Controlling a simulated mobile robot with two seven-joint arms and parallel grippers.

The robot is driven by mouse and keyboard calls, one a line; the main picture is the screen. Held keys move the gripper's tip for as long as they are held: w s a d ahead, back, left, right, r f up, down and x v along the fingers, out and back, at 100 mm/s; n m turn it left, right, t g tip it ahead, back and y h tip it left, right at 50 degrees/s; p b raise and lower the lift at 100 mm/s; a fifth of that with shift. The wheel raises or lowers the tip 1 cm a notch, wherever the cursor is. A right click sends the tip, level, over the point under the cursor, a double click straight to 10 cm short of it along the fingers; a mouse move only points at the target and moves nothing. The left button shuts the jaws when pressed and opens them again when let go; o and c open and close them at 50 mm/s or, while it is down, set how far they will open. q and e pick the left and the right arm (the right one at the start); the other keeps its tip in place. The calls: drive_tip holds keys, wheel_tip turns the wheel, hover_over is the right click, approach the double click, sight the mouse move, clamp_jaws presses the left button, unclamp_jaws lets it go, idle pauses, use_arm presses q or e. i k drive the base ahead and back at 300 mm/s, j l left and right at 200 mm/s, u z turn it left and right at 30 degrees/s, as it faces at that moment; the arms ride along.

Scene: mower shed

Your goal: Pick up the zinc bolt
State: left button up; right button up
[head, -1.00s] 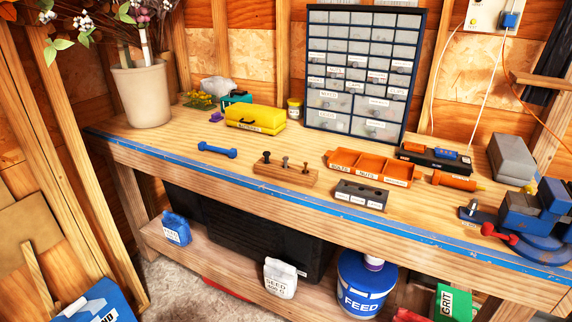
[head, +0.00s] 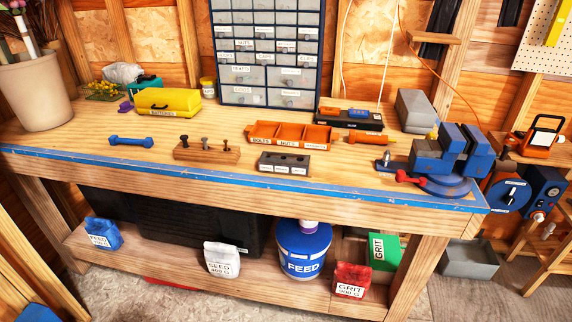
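A small wooden block (head: 206,153) stands on the workbench, left of centre. Three bolts stand upright in it: a dark one (head: 184,140) at the left, a greyish one (head: 204,143) in the middle and a brownish one (head: 228,146) at the right. They are too small to tell for sure which is zinc. A silvery upright pin or bolt (head: 386,158) also shows at the left foot of the blue vise. Neither of my grippers is in view.
An orange tray (head: 291,145) labelled for bolts and nuts, a dark holed block (head: 284,170), a blue dumbbell-shaped tool (head: 131,141) and a yellow box (head: 168,101) surround the wooden block. The blue vise (head: 450,165) is at the right. Bare benchtop lies in front.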

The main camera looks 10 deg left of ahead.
sight(205, 138)
drive_tip(key=i+j+z, duration=0.2)
drive_tip(key=j+z, duration=0.15)
drive_tip(key=j, duration=0.65)
drive_tip(key=j+z, duration=0.35)
drive_tip(key=j, duration=0.65)
